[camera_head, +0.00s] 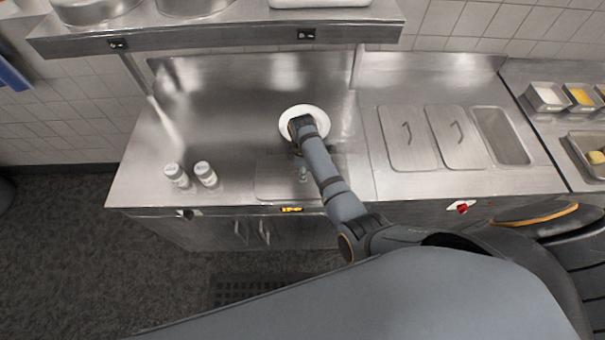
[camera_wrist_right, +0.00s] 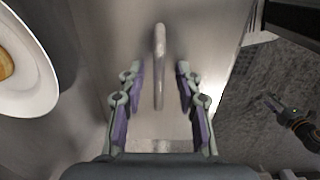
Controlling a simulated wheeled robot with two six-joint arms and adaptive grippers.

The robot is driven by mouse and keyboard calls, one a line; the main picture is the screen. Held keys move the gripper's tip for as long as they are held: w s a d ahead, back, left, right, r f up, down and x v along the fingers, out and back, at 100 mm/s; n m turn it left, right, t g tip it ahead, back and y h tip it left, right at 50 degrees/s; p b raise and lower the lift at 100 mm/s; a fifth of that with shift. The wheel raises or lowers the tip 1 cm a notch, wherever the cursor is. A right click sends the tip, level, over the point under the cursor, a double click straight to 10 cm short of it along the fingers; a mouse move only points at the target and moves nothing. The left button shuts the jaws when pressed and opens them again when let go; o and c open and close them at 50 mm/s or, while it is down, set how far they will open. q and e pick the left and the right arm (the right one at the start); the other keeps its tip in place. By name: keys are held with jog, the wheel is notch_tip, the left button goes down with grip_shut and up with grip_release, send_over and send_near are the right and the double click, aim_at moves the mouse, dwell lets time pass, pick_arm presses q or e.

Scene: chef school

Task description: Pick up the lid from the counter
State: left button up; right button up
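A flat steel lid (camera_head: 272,182) lies on the counter near its front edge, partly hidden by my right arm in the head view. In the right wrist view, the lid (camera_wrist_right: 110,40) fills the middle, with its bar handle (camera_wrist_right: 159,65) running lengthwise. My right gripper (camera_wrist_right: 159,70) is open, with one finger on each side of the handle and visible gaps between. In the head view its fingers are mostly hidden by the arm. My left gripper (camera_wrist_right: 280,108) appears small over the floor in the right wrist view; its finger state is unclear.
A white plate (camera_head: 290,113) stands just behind the lid, holding brownish food (camera_wrist_right: 4,65). Two shakers (camera_head: 176,174) (camera_head: 205,173) stand to the left. Two other handled lids (camera_head: 405,150) (camera_head: 462,150) cover wells at right, beside an open well (camera_head: 503,137). A shelf (camera_head: 220,32) overhangs the back.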

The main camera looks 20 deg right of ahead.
jog(key=shift+w+f, duration=0.1)
grip_shut()
jog(key=shift+w+r, duration=0.1)
jog(key=shift+r, duration=0.1)
dwell(0.3)
